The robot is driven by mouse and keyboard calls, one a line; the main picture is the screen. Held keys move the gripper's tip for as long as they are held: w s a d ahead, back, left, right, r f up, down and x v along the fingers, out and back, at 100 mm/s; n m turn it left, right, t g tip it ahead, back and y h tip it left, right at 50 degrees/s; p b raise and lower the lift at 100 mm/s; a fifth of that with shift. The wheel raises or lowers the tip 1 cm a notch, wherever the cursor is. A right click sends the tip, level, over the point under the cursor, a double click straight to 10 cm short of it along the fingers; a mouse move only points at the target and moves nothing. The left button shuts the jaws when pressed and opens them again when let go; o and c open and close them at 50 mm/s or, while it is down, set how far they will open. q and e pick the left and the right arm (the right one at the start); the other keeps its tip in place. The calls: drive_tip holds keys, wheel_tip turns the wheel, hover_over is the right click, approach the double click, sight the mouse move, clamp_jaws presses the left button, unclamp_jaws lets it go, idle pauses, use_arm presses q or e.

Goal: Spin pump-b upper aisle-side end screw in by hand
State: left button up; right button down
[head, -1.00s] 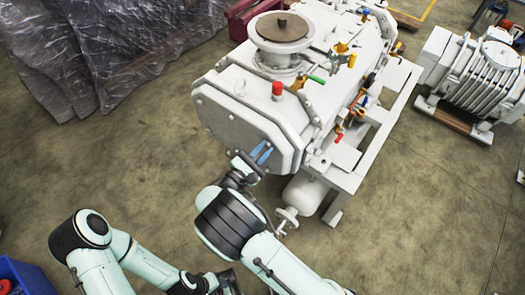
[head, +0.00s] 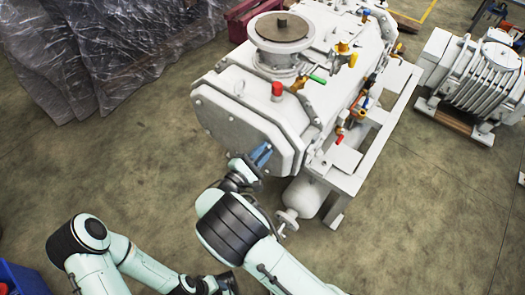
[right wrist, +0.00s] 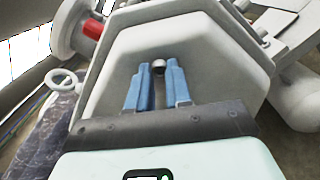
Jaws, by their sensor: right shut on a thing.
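The white vacuum pump (head: 235,118) stands in the middle of the head view, its octagonal end plate facing me. My right gripper (head: 261,154) has its blue fingers at the right part of that plate. In the right wrist view the blue fingers of my right gripper (right wrist: 159,75) are shut on a small round-headed grey screw (right wrist: 158,66) at the plate. How deep the screw sits cannot be told. My left gripper (head: 215,285) is low at the bottom edge, partly cut off, and its fingers do not show clearly.
A red-capped fitting (head: 277,91) and a round flange (head: 282,27) are on top of the pump. A small white tank (head: 305,197) hangs below its frame. Wrapped goods (head: 100,50) stand at left, another machine (head: 470,85) at right. The floor between is clear.

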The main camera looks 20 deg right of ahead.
drive_tip(key=c, duration=1)
unclamp_jaws()
drive_tip(key=shift+s+a, duration=0.1)
drive_tip(key=shift+c, duration=0.2)
drive_tip(key=v, duration=1.3)
drive_tip(key=shift+s+a, duration=0.15)
drive_tip(key=shift+f, duration=0.1)
